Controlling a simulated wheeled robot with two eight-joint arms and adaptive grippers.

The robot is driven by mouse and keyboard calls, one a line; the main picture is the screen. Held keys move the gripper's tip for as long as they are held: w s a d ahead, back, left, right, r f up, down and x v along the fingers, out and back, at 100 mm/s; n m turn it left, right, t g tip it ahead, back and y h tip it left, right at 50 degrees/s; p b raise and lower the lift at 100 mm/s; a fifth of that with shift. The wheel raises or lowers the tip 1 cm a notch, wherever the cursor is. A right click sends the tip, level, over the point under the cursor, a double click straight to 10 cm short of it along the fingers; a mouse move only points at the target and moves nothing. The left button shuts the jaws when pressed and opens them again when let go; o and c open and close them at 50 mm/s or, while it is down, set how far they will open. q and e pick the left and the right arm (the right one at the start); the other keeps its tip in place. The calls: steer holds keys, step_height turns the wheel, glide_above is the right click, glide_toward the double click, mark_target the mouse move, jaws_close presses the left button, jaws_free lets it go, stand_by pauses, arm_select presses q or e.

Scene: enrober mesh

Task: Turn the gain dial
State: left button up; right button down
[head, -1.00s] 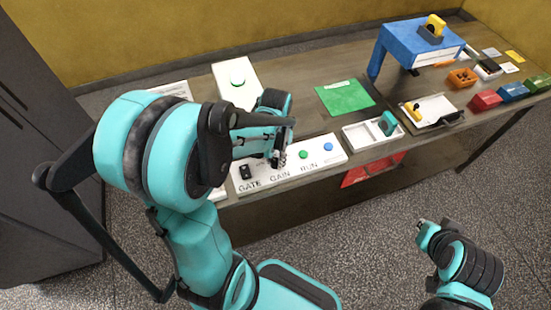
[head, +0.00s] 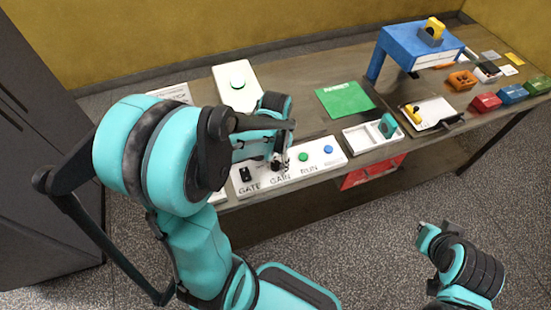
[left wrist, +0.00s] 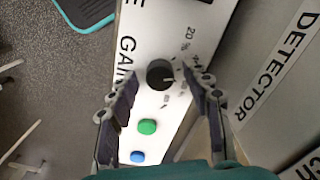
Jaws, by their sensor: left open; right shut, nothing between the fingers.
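The gain dial (left wrist: 160,74) is a round black knob with a light pointer line, on the white control panel (left wrist: 200,25) beside the GAIN label and percent marks. In the left wrist view it lies between and just beyond the fingertips of my left gripper (left wrist: 160,85), which is open; I cannot tell that either finger touches it. My right gripper (head: 428,233) is shut and empty, over the floor at the lower right.
A black GATE switch (head: 245,174) sits left of the dial. A green button (head: 303,157) and a blue button (head: 328,149) sit right of it.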

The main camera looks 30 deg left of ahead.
mark_target(277, 166)
arm_select(q)
step_height(277, 166, up, 12)
stand_by(0.5)
steer(key=shift+d, duration=0.1)
steer(key=s+d+f+n+t+b, duration=0.2)
steer(key=s+d+t, duration=0.3)
steer(key=d+t, duration=0.2)
steer(key=shift+s+n, duration=0.25)
steer(key=shift+n, duration=0.05)
steer(key=shift+f, duration=0.1)
jaws_close()
stand_by(1.3)
